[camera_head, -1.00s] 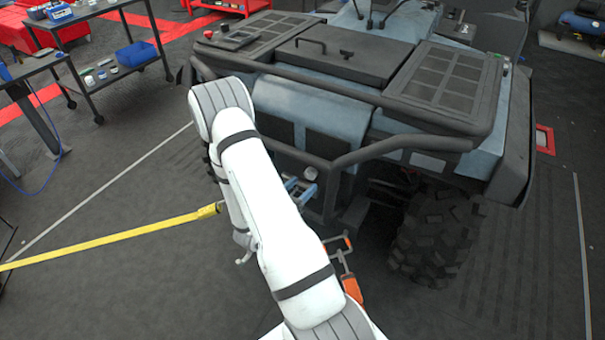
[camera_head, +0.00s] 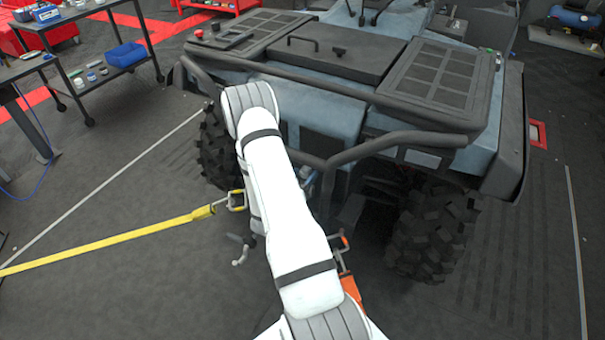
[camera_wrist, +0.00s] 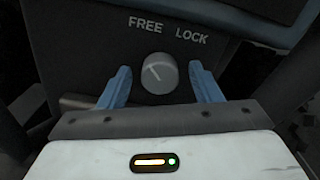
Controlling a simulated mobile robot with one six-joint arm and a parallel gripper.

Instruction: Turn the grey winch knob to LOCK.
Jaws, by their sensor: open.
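The grey winch knob (camera_wrist: 159,73) is on a dark panel in the wrist view, below the white words FREE and LOCK (camera_wrist: 191,35). Its pale pointer line tilts up and to the left, toward FREE. My gripper (camera_wrist: 164,84) is open, with one blue finger on each side of the knob. Gaps show between the fingers and the knob, and it is not gripped. In the head view my white arm hides the knob and the gripper.
The grey-blue vehicle (camera_head: 340,100) has a black tube bumper close to my arm. A yellow strap (camera_head: 110,240) with a hook runs from the left to the vehicle's front. An orange part (camera_head: 349,285) lies right beside my arm. Open floor lies at the right.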

